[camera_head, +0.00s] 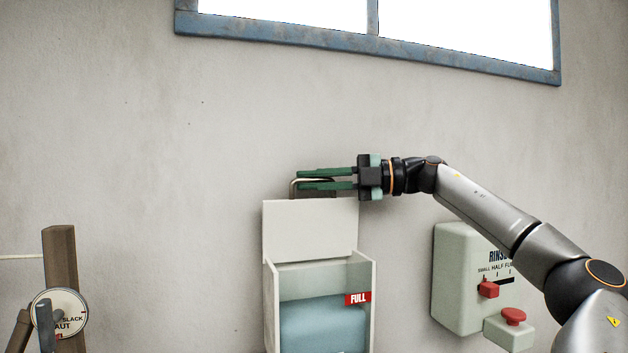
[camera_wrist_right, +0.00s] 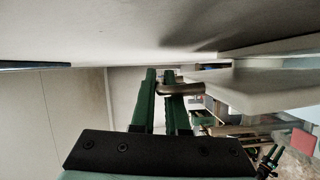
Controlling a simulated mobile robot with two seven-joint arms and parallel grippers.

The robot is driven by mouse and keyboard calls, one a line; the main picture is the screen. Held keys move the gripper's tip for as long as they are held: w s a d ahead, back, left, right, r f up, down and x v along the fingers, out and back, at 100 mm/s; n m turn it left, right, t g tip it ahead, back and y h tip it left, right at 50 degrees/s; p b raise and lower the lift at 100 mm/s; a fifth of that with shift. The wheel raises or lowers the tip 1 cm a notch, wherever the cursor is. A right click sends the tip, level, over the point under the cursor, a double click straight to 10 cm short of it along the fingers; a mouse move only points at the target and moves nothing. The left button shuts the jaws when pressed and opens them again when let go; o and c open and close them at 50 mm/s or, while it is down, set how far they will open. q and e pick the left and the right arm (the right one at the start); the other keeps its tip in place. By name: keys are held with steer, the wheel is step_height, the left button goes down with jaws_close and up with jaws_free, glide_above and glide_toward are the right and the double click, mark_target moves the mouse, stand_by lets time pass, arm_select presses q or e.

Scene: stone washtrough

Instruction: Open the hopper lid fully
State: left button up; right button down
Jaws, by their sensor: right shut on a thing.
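The hopper (camera_head: 370,300) is a pale box against the wall, with a clear front and blue material (camera_head: 322,325) inside. Its white lid (camera_head: 310,235) stands up about vertical at the back, near the wall, and the hopper's top is uncovered. The metal lid handle (camera_head: 293,188) is on the lid's upper edge and also shows in the right wrist view (camera_wrist_right: 182,89). My right gripper (camera_head: 303,180), with green fingers, is shut on this handle, coming in from the right. The fingertips show around the bar in the wrist view (camera_wrist_right: 160,80).
A "FULL" label (camera_head: 358,298) marks the hopper. A pale green rinse control box (camera_head: 455,275) with a red lever and red button is on the wall at right, near my right arm. A wooden post (camera_head: 60,260) with a dial (camera_head: 65,312) stands at left. A window (camera_head: 370,45) is above.

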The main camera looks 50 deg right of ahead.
steer(key=c, duration=1.2)
jaws_free()
steer(key=b+v, duration=0.1)
steer(key=v, duration=1.1)
steer(key=shift+s+d, duration=0.15)
steer(key=shift+s, duration=0.1)
